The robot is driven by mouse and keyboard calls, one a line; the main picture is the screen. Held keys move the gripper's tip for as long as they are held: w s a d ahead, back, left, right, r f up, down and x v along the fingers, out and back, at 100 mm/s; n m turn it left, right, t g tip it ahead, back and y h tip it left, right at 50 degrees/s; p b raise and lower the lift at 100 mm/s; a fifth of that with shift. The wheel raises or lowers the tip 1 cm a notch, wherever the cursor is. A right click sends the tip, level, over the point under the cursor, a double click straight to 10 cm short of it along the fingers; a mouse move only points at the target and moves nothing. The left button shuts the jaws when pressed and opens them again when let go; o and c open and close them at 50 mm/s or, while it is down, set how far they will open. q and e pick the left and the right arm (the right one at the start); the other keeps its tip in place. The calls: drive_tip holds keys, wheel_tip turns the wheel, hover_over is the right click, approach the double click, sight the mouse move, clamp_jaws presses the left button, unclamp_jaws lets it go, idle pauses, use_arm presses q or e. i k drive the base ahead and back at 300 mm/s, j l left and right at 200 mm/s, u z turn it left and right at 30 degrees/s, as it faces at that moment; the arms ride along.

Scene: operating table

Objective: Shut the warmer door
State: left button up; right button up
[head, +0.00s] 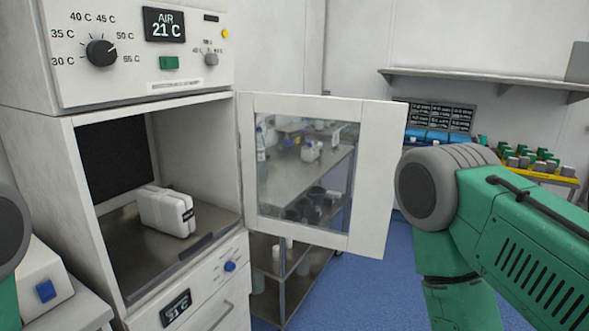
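The warmer (220,165) stands at the left, with a control panel on top and an open compartment below. Its door (379,170), a white frame with a glass window, stands wide open, hinged at the compartment's right edge. A white package (166,211) lies on the compartment floor. My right arm, green and grey, is in front of the door's right side in the picture, but its gripper is out of view or hidden. Only a small part of my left arm shows at the left edge, and its gripper is not visible.
A metal shelf cart (283,270) with items stands behind the door. A white device with a blue button (46,291) is at the lower left. A wall shelf (480,83) and a yellow rack (540,174) are at the right. Blue floor (360,285) is clear below the door.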

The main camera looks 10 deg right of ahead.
sight(383, 123)
drive_tip(key=i+l+u, duration=0.25)
drive_tip(key=l, duration=0.35)
drive_tip(key=i+l+u, duration=0.25)
drive_tip(key=l, duration=0.4)
drive_tip(key=l+u, duration=0.25)
drive_tip(key=l, duration=0.4)
drive_tip(key=l+u, duration=0.25)
drive_tip(key=l, duration=0.45)
drive_tip(key=i+l+u, duration=0.15)
drive_tip(key=l+u, duration=0.25)
drive_tip(key=l, duration=0.2)
drive_tip(key=i+l+u, duration=0.1)
drive_tip(key=l+u, duration=0.25)
drive_tip(key=l, duration=0.25)
drive_tip(key=l+u, duration=0.4)
drive_tip(key=l, duration=0.2)
